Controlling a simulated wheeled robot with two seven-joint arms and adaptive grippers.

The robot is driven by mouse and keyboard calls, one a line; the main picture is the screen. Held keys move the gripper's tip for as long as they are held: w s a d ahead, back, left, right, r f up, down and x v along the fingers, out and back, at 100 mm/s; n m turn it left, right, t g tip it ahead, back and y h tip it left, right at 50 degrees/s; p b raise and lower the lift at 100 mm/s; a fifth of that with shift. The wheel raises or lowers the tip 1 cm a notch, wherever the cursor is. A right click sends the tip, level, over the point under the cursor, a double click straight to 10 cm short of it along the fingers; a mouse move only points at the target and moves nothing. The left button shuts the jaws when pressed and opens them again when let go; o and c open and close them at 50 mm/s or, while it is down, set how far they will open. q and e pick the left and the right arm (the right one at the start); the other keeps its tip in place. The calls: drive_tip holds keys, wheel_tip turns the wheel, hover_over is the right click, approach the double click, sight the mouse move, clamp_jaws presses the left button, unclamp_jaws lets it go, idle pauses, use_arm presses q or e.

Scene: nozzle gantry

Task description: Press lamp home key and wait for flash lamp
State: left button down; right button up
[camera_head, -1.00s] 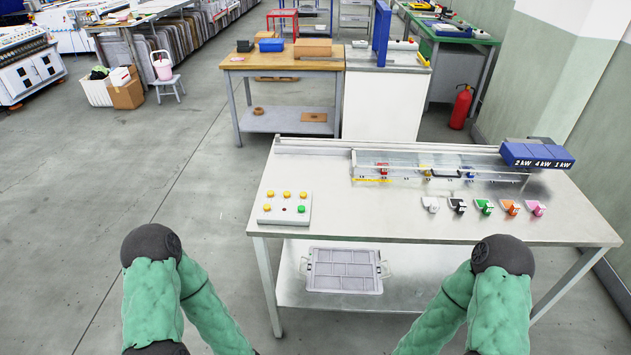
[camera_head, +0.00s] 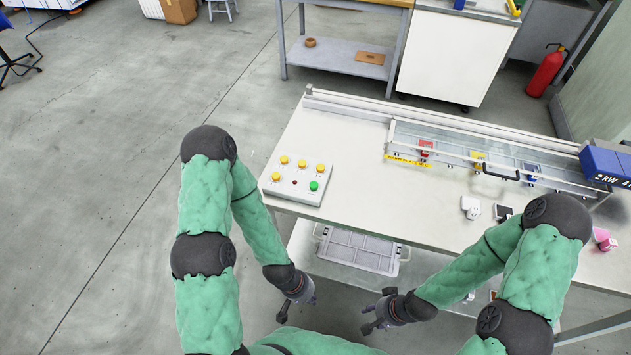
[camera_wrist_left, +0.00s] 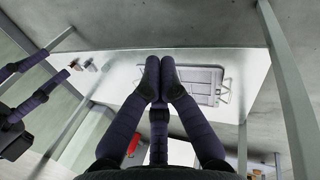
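The white button panel (camera_head: 276,190) lies on the left end of the steel table. It carries several yellow keys (camera_head: 302,163), one green key (camera_head: 314,185) and a small dark red lamp (camera_head: 294,182). The labels are too small to read, so I cannot tell which is the lamp home key. My left gripper (camera_head: 282,317) is below and in front of the table edge, apart from the panel. In the left wrist view its fingers (camera_wrist_left: 160,62) are together with nothing between them. My right gripper (camera_head: 367,320) is to its right, fingers spread and empty.
A glass-covered gantry rail (camera_head: 480,150) runs along the table's back, with blue boxes (camera_head: 608,165) at its right end. Small nozzle pieces (camera_head: 470,207) lie in front of it. A grey tray (camera_head: 358,250) rests on the lower shelf. The tabletop right of the panel is clear.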

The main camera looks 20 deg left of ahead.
use_arm(q)
drive_tip(key=w+a+r+m+t+p, duration=0.1)
drive_tip(key=w+r+p, duration=0.4)
drive_tip(key=r, duration=0.5)
drive_tip(key=w+a+r+m+t+p, duration=0.2)
drive_tip(key=w+r+m+p, duration=0.4)
drive_tip(key=r, duration=0.5)
drive_tip(key=w+a+r+m+t+p, duration=0.1)
drive_tip(key=w+r+m+p, duration=0.3)
drive_tip(key=r+p, duration=0.5)
drive_tip(key=shift+w+a+r+t, duration=0.15)
drive_tip(key=shift+w+r+t, duration=0.75)
drive_tip(key=shift+w, duration=0.35)
drive_tip(key=w+r+m+t+p, duration=0.1)
drive_tip(key=w+r+m, duration=0.3)
drive_tip(key=r, duration=0.4)
drive_tip(key=shift+w+a+m+t, duration=0.3)
drive_tip(key=shift+m+t, duration=0.2)
drive_tip(key=shift+m, duration=0.4)
drive_tip(key=b, duration=0.5)
hover_over(313, 187)
wheel_tip(313, 187, down, 8)
drive_tip(key=shift+r, duration=0.25)
drive_tip(key=shift+f+b, duration=0.6)
drive_tip(key=shift+f, duration=0.05)
drive_tip(key=shift+f, duration=0.1)
